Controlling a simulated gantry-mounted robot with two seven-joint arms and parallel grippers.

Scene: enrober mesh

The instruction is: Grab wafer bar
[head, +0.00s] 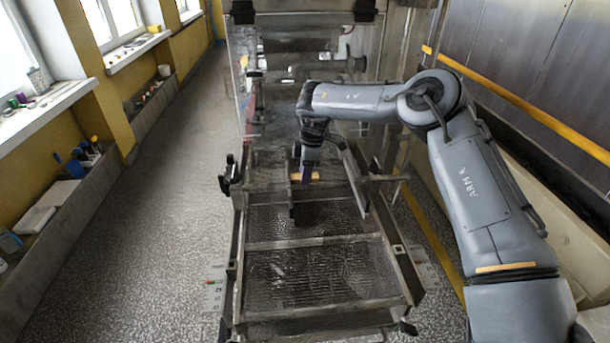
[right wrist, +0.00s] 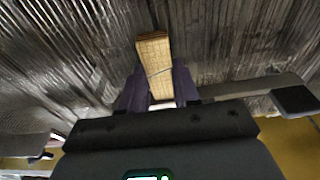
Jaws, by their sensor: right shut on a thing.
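The wafer bar (right wrist: 154,58) is tan with a fine grid pattern, and it sits between the two dark fingers of my right gripper (right wrist: 157,85) in the right wrist view. The gripper is shut on it. In the head view my right gripper (head: 305,172) points down over the far part of the mesh, with the small tan bar (head: 313,176) showing at its fingertips. The fingers hide part of the bar. I cannot tell whether the bar touches the mesh. My left gripper does not show.
The wire mesh (head: 305,278) lies in a metal frame with side rails (head: 402,270) and a crossbar (head: 305,243). A clear panel and machine parts (head: 310,66) stand behind it. The near mesh is bare. Speckled floor (head: 180,210) lies open to the left.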

